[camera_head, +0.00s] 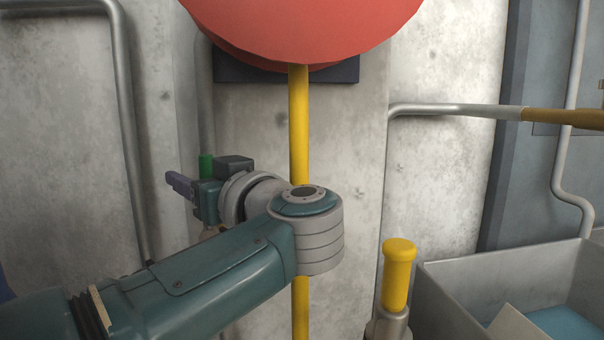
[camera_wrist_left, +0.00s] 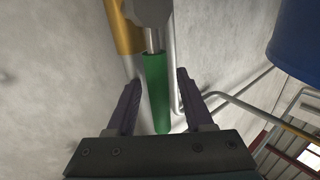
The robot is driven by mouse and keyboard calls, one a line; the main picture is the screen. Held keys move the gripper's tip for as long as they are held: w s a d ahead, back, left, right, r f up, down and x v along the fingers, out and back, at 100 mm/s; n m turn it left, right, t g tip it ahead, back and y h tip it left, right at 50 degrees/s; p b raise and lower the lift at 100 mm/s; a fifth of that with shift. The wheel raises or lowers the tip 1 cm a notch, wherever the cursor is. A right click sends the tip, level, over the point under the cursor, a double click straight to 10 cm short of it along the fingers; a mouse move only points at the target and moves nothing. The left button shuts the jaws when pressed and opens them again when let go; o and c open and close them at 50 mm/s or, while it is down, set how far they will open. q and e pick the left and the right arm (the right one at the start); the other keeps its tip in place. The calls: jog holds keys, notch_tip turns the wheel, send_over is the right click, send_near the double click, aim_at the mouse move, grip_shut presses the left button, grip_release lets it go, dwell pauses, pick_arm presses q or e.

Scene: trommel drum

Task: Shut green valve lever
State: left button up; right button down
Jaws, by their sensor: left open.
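The green valve lever (camera_wrist_left: 156,90) shows in the left wrist view as a green grip on a short metal rod. It lies between the two purple fingers of my left gripper (camera_wrist_left: 158,80), with a visible gap on each side. In the head view only a small part of the green lever (camera_head: 206,165) shows, just behind my left gripper (camera_head: 178,182), which is partly hidden by its own wrist. The left gripper is open. The valve body and the lever's lower part are hidden in the head view. My right gripper is not in view.
A large red round part (camera_head: 300,25) hangs above, with a yellow post (camera_head: 299,120) below it, behind my left arm. A yellow-capped handle (camera_head: 398,270) and a grey bin (camera_head: 450,268) stand at the right. Grey pipes (camera_head: 127,110) run along the concrete wall.

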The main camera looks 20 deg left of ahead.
pick_arm(q)
grip_shut()
dwell(1.3)
